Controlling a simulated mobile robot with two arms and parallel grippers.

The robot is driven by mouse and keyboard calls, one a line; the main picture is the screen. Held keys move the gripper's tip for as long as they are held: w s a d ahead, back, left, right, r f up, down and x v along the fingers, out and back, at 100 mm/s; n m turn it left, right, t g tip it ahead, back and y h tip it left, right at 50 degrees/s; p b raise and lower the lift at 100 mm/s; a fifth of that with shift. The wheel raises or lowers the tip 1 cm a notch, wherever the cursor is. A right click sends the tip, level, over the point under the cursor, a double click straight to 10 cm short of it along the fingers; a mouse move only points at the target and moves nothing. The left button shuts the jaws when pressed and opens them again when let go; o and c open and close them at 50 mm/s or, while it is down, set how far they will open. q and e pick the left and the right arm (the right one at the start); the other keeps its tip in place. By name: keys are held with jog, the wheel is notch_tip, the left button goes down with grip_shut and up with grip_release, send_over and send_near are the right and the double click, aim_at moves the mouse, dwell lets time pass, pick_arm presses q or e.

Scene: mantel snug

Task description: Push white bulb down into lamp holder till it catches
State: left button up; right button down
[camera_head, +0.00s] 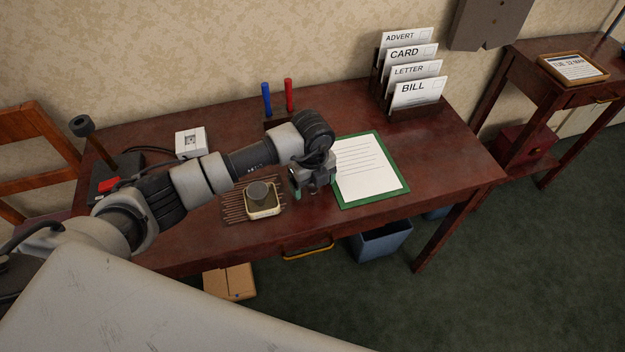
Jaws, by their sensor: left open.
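I cannot make out a white bulb in this view. At the left end of the desk stands a dark base (102,172) with a slanted post and a black round head (81,125). It may be the lamp with its holder, but I cannot tell for sure. A red part shows by the base, and my left arm covers some of it. My left gripper (300,184) is open over the middle of the desk, between a cream cup-like block and the green-edged paper. I see nothing held in it. My right gripper is out of view.
The cream block with a grey round top (262,196) sits on a slatted mat (233,209). A white socket box (191,142), blue pen (266,98), red pen (289,94), letter rack (425,108) and green clipboard (394,177) are on the desk. A chair (38,130) stands left.

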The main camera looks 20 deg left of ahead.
pick_arm(q)
jog(key=shift+f, duration=0.15)
jog(key=c, duration=1)
notch_tip(320, 180, up, 4)
jog(key=shift+d+r, duration=0.15)
jog(key=shift+r, duration=0.1)
jog(key=s+d+r, duration=0.1)
jog(key=d+r, duration=0.1)
jog(key=d, duration=0.1)
jog(key=s+d+r, duration=0.2)
jog(key=d, duration=0.1)
jog(key=s+d+r+b, duration=0.1)
jog(key=s+d+r, duration=0.1)
jog(key=d, duration=0.2)
jog(key=shift+s+d+r, duration=0.1)
jog(key=shift+s+r, duration=0.05)
jog(key=shift+r, duration=0.15)
